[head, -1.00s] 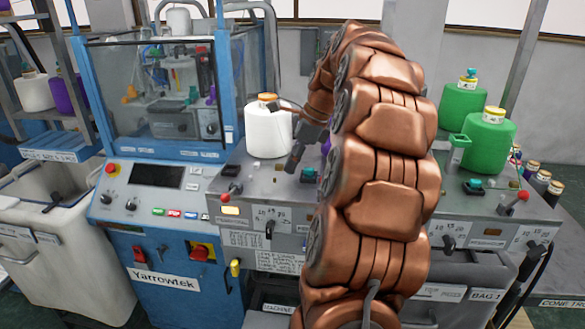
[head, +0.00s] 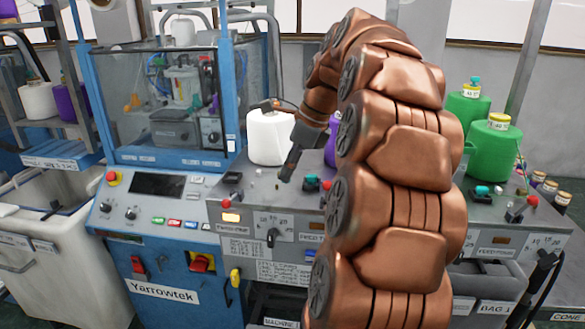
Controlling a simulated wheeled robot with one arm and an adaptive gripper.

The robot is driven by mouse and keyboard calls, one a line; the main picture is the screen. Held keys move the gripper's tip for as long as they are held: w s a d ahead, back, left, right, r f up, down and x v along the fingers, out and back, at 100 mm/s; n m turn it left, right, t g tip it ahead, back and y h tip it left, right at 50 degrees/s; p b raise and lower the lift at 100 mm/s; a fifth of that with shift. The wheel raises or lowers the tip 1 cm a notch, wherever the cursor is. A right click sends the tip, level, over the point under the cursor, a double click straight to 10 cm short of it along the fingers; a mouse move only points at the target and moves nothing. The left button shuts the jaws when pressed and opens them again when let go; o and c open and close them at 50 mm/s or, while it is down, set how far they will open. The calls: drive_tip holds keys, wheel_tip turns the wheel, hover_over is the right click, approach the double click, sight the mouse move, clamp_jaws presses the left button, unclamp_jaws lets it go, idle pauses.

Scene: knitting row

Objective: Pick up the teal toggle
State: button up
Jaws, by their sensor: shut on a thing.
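My gripper (head: 288,172) is dark, small in the head view and points down over the left grey knitting machine panel (head: 250,195). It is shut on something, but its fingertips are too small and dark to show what. A teal toggle (head: 312,181) is on the same panel, a little to the right of my gripper, with a gap between them in the picture. A red knob sits close to the toggle's right side. Another teal part (head: 482,190) shows on the right machine panel, beyond my copper arm.
A white yarn cone (head: 270,138) stands just behind my gripper. Green cones (head: 488,148) stand on the right machine. A red-knobbed lever (head: 226,204) is at the panel's left. The blue Yarrowtek machine (head: 170,262) with a clear enclosure fills the left. My arm hides the middle.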

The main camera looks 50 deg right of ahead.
drive_tip(key=s+a+r+b, duration=0.1)
drive_tip(key=s+a, duration=0.3)
drive_tip(key=a, duration=0.5)
drive_tip(key=shift+s+a+b, duration=0.25)
drive_tip(key=shift+a+b, duration=0.05)
drive_tip(key=shift+b, duration=0.55)
